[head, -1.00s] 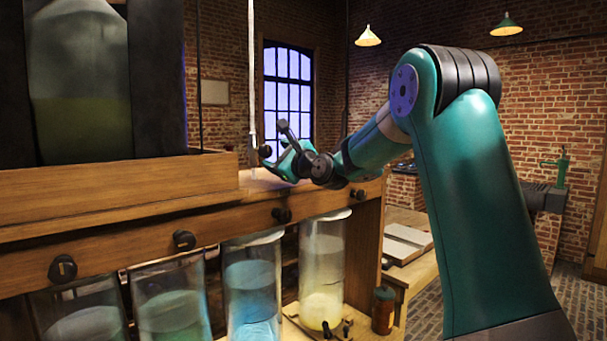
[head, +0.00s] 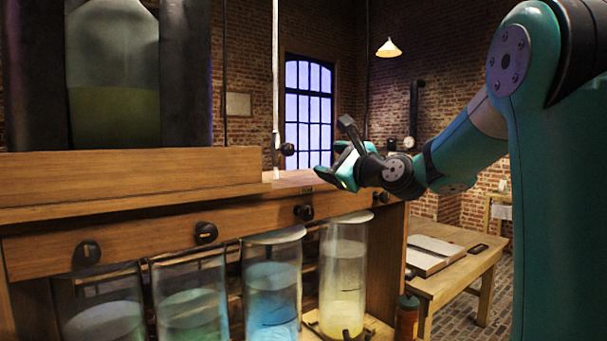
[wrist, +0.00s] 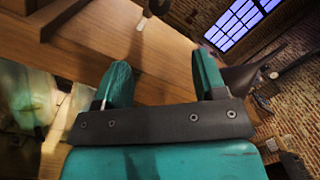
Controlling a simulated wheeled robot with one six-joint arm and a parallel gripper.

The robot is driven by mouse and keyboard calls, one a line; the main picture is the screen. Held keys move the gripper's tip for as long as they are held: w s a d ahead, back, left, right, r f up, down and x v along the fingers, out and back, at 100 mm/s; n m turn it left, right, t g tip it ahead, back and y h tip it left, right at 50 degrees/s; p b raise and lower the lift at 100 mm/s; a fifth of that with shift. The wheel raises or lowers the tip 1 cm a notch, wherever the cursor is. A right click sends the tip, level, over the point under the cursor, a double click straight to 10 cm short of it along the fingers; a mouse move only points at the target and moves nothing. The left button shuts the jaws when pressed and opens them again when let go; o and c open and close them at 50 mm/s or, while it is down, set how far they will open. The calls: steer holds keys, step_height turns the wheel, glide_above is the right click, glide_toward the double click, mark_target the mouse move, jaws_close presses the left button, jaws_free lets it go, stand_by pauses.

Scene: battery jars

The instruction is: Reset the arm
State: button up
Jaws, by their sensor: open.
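My gripper (head: 343,168) is in the head view, right of the thin vertical rod and in front of the window, near the right end of the wooden shelf. In the wrist view my gripper (wrist: 163,80) shows two teal fingers spread apart with nothing between them. Wood lies beyond the fingers. My teal arm reaches in from the right side of the head view.
A wooden shelf (head: 130,222) with black knobs stands over several glass jars, including a blue one (head: 272,290) and a yellow one (head: 342,280). A pale vertical rod (head: 275,80) hangs by the shelf. A side table (head: 465,265) stands at right.

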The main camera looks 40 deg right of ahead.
steer(key=s+a+f+n+g+y, duration=0.3)
steer(key=a+f+n+g, duration=0.25)
steer(key=a+n, duration=0.4)
steer(key=s+a+f+n+g+y, duration=0.35)
steer(key=a+f+n, duration=0.3)
steer(key=a, duration=0.65)
steer(key=s+a+f+n+g+h, duration=0.1)
steer(key=s+a+f+n+g, duration=0.1)
steer(key=s+n, duration=0.4)
steer(key=s+a+f+n+g+h, duration=0.1)
steer(key=s+a+f+n+g, duration=0.2)
steer(key=s, duration=0.5)
steer(key=s+a+f+n+g+h, duration=0.1)
steer(key=s+a+f+n+g, duration=0.1)
steer(key=s+f+n+g, duration=0.3)
steer(key=s+n, duration=0.3)
steer(key=n, duration=0.1)
steer(key=shift+a+f, duration=0.15)
steer(key=shift+a, duration=0.2)
